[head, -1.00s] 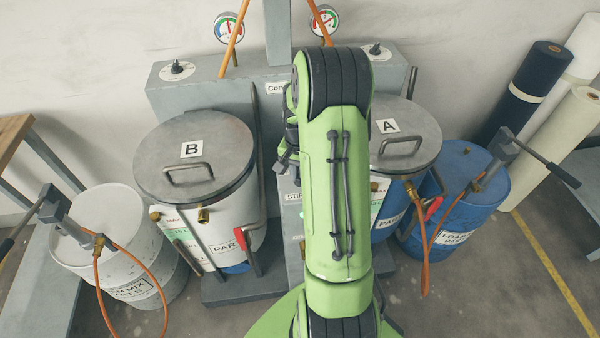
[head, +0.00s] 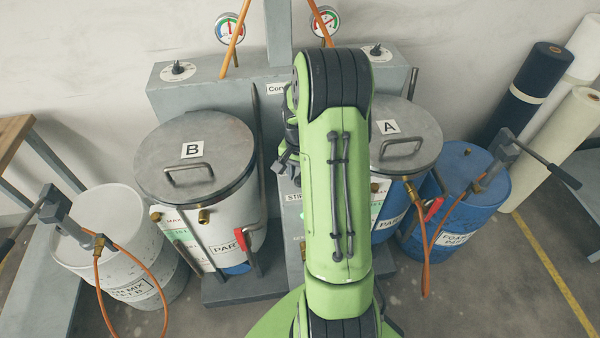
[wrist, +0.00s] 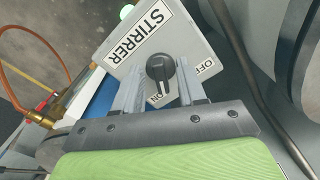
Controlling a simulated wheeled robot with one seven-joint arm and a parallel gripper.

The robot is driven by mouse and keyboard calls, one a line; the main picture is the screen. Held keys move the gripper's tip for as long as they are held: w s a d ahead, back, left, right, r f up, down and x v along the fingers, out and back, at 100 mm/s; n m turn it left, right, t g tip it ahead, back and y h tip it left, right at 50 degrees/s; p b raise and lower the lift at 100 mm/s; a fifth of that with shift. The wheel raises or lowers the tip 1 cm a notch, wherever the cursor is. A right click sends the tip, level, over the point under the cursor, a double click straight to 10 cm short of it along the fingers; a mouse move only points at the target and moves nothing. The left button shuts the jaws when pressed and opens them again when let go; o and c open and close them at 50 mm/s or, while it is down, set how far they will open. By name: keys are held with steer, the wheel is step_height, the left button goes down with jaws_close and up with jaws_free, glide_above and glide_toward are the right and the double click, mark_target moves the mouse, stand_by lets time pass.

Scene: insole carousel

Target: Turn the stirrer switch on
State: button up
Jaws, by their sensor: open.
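The stirrer switch is a black knob (wrist: 160,72) on a grey panel marked STIRRER (wrist: 140,38) in the wrist view. An OFF mark (wrist: 205,67) is at its right and an ON mark (wrist: 157,98) is below it. The knob's narrow end appears to point down towards ON. My gripper (wrist: 160,85) is open, with one finger on each side of the knob. I cannot tell whether either finger touches it. In the head view my green arm hides the knob and most of the panel; part of the STIRRER label (head: 292,197) shows beside the arm.
Lidded tanks B (head: 150,165) and A (head: 425,145) stand on either side of my arm. Hoses and red-handled valves (head: 241,238) are in front of them. A white drum (head: 95,235) and a blue drum (head: 470,205) flank the tanks. A bent rod (wrist: 250,85) runs close to the panel.

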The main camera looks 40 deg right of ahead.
step_height(320, 180, up, 16)
steer(key=p, duration=0.2)
steer(key=shift+p, duration=0.35)
steer(key=shift+f, duration=0.1)
steer(key=s+a+r+n+t, duration=0.1)
steer(key=s+a+r+n, duration=0.15)
steer(key=a, duration=0.25)
steer(key=s+a+r+n+t+h, duration=0.1)
steer(key=a+r+n, duration=0.15)
steer(key=a, duration=0.25)
steer(key=s+a+r+n+t, duration=0.1)
steer(key=s+a+r, duration=0.1)
steer(key=a+r, duration=0.15)
steer(key=s+a+f+n+t+y, duration=0.1)
steer(key=s+a+n+t, duration=0.1)
steer(key=s+a+n, duration=0.5)
steer(key=s+a, duration=0.2)
steer(key=s, duration=0.1)
steer(key=shift+a+t, duration=0.2)
steer(key=shift+t, duration=0.1)
